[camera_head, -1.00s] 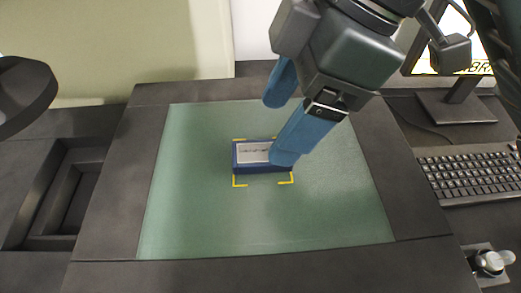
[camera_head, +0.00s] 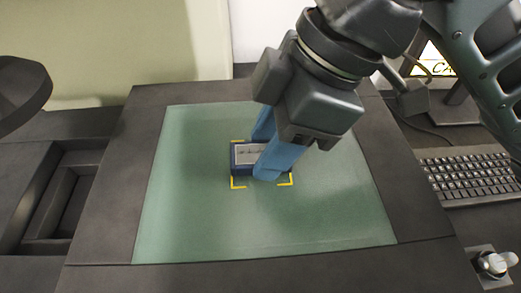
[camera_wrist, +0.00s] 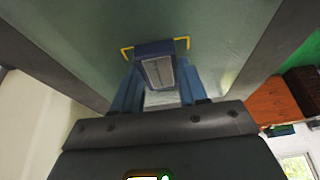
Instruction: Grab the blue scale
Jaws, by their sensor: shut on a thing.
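The blue scale (camera_head: 240,168) is a small box with a pale plate on top. It sits on the green mat (camera_head: 190,215) within yellow corner marks. My gripper (camera_head: 265,155) comes down over it from the upper right, with its blue fingers on either side of its right part. In the wrist view the scale (camera_wrist: 158,72) lies between the two fingers of my gripper (camera_wrist: 158,92), which are shut on it. The near finger hides part of the scale in the head view.
A keyboard (camera_head: 468,178) and a monitor (camera_head: 440,70) stand at the right. A small device (camera_head: 494,263) lies at the lower right. A recessed tray (camera_head: 62,205) is at the left. The mat around the scale is clear.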

